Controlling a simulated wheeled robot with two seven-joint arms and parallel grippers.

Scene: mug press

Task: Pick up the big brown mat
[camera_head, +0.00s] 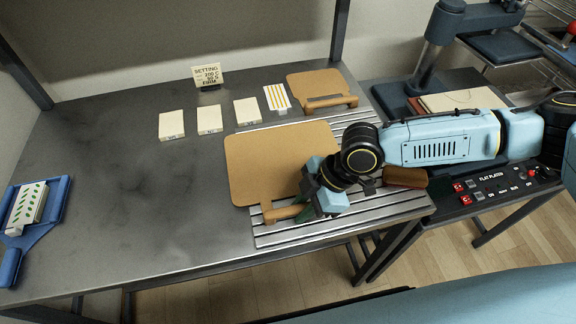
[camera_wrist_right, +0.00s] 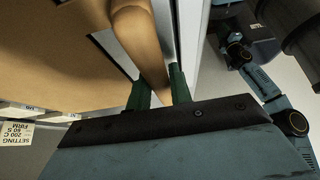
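The big brown mat (camera_head: 272,165) is a flat tan board in the middle of the grey table in the head view. Its front right part reaches over the slatted metal strips. Its rounded handle (camera_head: 286,212) points toward the front right. My right gripper (camera_head: 305,207) is at this handle. In the right wrist view the handle (camera_wrist_right: 138,45) runs between the two green fingers (camera_wrist_right: 162,88) and fills the gap between them, so the gripper looks shut on it. I cannot tell whether the mat is lifted. My left gripper is not in view.
A smaller brown board (camera_head: 322,82) lies behind. A blue tray (camera_head: 57,200) is far left. A press (camera_head: 455,50) stands right. The table's left middle is clear.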

